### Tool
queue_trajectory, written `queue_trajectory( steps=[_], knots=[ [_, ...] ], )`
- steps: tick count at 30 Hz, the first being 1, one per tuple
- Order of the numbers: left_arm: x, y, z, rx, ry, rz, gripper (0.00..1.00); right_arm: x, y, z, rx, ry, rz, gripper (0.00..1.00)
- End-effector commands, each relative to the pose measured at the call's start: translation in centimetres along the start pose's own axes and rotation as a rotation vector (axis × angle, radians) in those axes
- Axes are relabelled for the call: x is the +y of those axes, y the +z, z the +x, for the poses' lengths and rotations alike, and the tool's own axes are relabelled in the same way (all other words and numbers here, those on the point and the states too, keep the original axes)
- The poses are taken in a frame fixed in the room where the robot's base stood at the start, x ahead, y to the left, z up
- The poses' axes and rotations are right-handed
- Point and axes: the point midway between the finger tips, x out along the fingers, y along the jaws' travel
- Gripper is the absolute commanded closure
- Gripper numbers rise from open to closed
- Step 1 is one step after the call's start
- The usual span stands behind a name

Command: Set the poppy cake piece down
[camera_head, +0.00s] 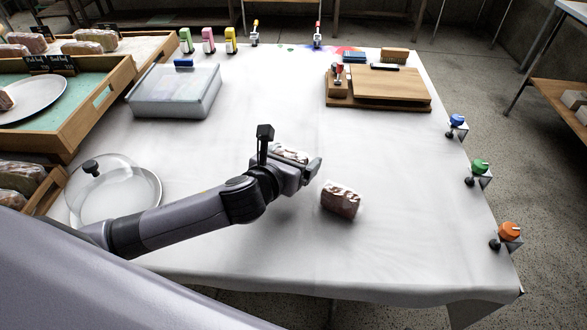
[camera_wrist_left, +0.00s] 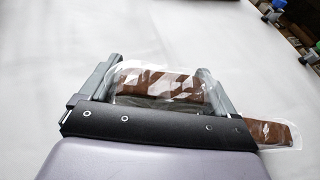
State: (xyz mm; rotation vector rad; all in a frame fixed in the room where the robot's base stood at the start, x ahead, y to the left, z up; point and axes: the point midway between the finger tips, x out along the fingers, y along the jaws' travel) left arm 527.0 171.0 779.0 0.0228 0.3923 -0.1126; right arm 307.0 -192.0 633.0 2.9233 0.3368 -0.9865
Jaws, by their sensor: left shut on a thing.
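My left gripper (camera_head: 298,164) is over the middle of the white-covered table and shut on a wrapped brown-and-white cake piece (camera_head: 290,152), taken as the poppy cake piece. In the left wrist view the piece (camera_wrist_left: 165,82) lies between the two fingers (camera_wrist_left: 160,74), in clear wrap. The gripper hides its lower part, and I cannot tell whether it touches the cloth. A second wrapped brown cake piece (camera_head: 341,198) lies on the cloth just right of the gripper; it also shows in the left wrist view (camera_wrist_left: 272,132). My right gripper is out of view.
A cutting board (camera_head: 385,88) with a stamp (camera_head: 337,73) is at the back right. A clear lidded box (camera_head: 175,92) and a glass dome (camera_head: 113,190) are at left, by wooden trays (camera_head: 100,103). Colored knobs (camera_head: 480,168) line the right edge. The cloth around the gripper is mostly bare.

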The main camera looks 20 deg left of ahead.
Motion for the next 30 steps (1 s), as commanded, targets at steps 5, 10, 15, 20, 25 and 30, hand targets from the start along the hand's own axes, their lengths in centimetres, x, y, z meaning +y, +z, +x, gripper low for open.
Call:
queue_trajectory(
  steps=[5, 10, 15, 20, 25, 30],
  knots=[
    [0.0, -2.5, 1.1, 0.002, 0.002, -0.002, 0.21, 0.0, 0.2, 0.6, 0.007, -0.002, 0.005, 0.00],
    [0.0, -2.4, 1.0, -0.001, 0.001, -0.001, 0.21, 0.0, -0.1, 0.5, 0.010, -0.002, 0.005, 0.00],
    [0.0, -2.7, 1.1, 0.000, 0.001, -0.001, 0.21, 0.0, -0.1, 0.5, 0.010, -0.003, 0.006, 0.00],
    [0.0, -2.7, 1.1, 0.001, 0.000, -0.001, 0.00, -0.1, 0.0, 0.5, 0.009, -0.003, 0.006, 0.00],
    [0.0, -2.6, 1.1, 0.000, 0.000, -0.001, 0.00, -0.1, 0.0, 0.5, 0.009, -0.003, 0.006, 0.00],
    [0.0, -2.4, 0.0, 0.002, 0.000, 0.000, 0.00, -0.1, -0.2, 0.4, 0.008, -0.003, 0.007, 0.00]
  ],
)
